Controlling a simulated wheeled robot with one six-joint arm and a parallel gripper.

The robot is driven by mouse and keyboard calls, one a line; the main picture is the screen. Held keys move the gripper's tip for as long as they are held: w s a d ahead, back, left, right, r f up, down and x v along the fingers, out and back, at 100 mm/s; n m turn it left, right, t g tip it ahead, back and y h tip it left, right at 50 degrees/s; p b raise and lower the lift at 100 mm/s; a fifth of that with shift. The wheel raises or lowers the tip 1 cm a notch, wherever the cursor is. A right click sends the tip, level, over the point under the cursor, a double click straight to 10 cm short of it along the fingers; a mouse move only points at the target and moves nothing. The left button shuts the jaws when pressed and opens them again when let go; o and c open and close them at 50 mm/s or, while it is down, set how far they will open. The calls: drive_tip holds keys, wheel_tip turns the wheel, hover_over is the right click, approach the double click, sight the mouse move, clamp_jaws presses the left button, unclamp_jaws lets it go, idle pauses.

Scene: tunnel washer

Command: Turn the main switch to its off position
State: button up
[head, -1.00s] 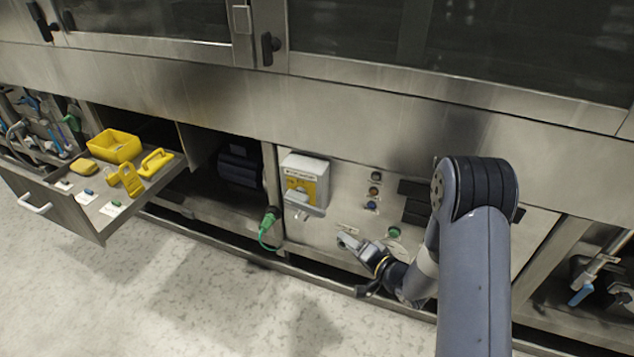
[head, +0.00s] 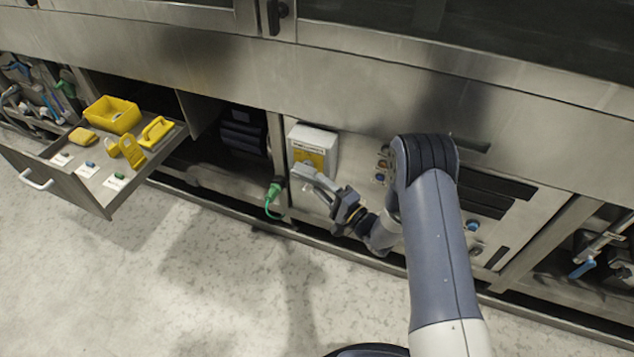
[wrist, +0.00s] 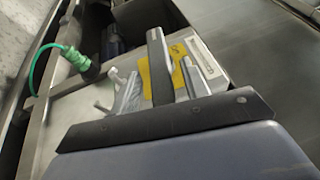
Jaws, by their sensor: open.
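The main switch is a pale box (head: 321,142) with a yellow plate (head: 315,159), low on the steel front panel. In the head view my gripper (head: 304,172) is right in front of the switch, at its lower front, and hides the grey handle. In the wrist view the yellow plate (wrist: 158,76) and a pale label strip (wrist: 204,56) lie beyond my open fingers. Grey parts overlap there, so I cannot tell whether the fingers touch the handle or which position it is in.
A green plug (head: 275,188) with a cable hangs just left of the switch. An open drawer (head: 92,195) with yellow lockout items (head: 112,116) sticks out at the left. A steel ledge (head: 350,105) runs above. The floor (head: 200,290) in front is clear.

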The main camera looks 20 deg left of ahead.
drive_tip(key=shift+x, duration=1.2)
drive_tip(key=shift+c, duration=0.5)
clamp_jaws()
